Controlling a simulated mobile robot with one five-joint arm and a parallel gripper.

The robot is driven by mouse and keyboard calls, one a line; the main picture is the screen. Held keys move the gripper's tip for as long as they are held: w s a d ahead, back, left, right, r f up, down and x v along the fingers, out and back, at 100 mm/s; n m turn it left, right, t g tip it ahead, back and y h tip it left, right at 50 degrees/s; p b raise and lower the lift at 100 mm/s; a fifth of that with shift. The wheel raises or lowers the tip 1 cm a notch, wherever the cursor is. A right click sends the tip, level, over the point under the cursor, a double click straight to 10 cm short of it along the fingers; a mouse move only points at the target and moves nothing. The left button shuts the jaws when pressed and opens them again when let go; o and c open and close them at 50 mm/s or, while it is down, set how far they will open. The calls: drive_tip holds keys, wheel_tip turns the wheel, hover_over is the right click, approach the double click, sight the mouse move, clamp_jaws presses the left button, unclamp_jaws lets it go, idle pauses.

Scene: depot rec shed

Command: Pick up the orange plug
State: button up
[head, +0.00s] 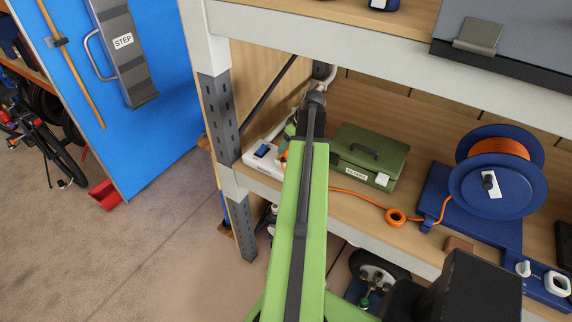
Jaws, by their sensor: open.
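A small bit of orange (283,156) shows beside the white power strip (262,160), at the left edge of my green arm. It may be the orange plug, but it is too small and covered to be sure. An orange cable (350,193) runs from behind my arm along the shelf to the blue reel (498,180), with an orange coil or ring (395,216) along it. My arm reaches over the shelf, and my gripper (290,134) is mostly hidden behind the arm's far end, close to the power strip. I see nothing held in it.
A green case (368,157) stands just right of my arm on the wooden shelf (345,205). A grey perforated upright (220,118) rises left of the power strip. The upper shelf's beam (350,45) crosses above. Bare floor (110,245) lies at left.

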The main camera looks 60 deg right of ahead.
drive_tip(key=b+x, duration=0.5)
drive_tip(key=shift+s+a+f, duration=0.1)
drive_tip(key=shift+a+f, duration=0.2)
drive_tip(key=shift+a, duration=0.1)
drive_tip(key=shift+r, duration=0.15)
drive_tip(key=shift+c, duration=0.3)
drive_tip(key=c, duration=1.4)
drive_tip(key=shift+r+p, duration=0.1)
drive_tip(key=shift+p, duration=0.2)
wheel_tip(320, 180, up, 4)
drive_tip(key=p, duration=0.4)
drive_tip(key=shift+r, duration=0.15)
drive_tip(key=s+d+r+p, duration=0.3)
drive_tip(key=s+r+p, duration=0.3)
drive_tip(key=s, duration=0.5)
drive_tip(key=shift+d+r+p, duration=0.3)
drive_tip(key=shift+d+p, duration=0.05)
drive_tip(key=shift+p, duration=0.05)
